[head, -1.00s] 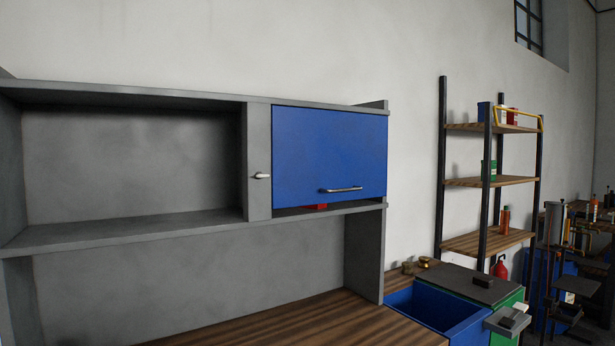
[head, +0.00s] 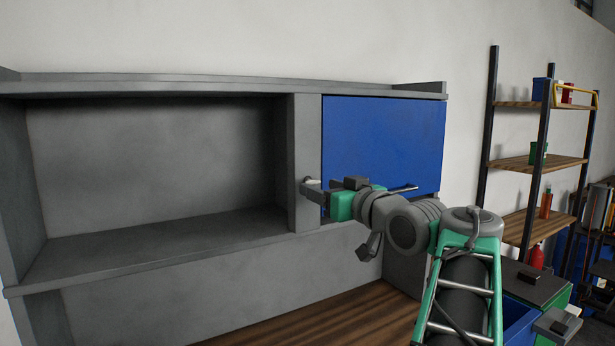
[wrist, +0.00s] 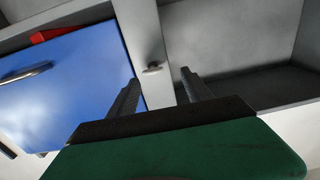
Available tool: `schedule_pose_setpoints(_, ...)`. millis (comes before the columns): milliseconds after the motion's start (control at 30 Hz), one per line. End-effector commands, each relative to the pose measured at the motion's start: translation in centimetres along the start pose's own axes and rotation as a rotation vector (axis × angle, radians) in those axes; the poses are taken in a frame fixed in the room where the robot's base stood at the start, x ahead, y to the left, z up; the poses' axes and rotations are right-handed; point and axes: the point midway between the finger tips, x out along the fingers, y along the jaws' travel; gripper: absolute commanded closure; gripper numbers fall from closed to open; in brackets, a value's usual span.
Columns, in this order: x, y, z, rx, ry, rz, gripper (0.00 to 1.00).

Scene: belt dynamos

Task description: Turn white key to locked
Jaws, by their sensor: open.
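The white key (head: 311,181) is a small pale lever on the grey upright post between the open shelf and the blue door. It looks roughly horizontal. In the wrist view the white key (wrist: 153,67) shows just past the fingertips, in the gap between them. My gripper (head: 313,190) is open at the post, with its fingers close around or just in front of the key; contact cannot be told. In the wrist view my gripper (wrist: 161,79) shows two dark, spread fingers with nothing held. The fingers partly hide the key in the head view.
The blue door (head: 385,140) is right of the post, its metal handle (head: 403,189) close to my wrist. The open grey shelf (head: 160,240) left of the post is empty. A red item (wrist: 50,35) shows beside the door. A wooden worktop (head: 310,325) lies below.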

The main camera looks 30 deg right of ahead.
Motion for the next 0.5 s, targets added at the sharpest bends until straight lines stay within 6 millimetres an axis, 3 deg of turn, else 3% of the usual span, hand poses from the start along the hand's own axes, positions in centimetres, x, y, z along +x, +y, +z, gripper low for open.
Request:
schedule_pose_setpoints(233, 4.2, 1.0, -0.1, 0.002, -0.002, 0.016, 0.42)
schedule_pose_setpoints(500, 5.2, 0.9, 0.1, -0.001, -0.002, 0.017, 0.42)
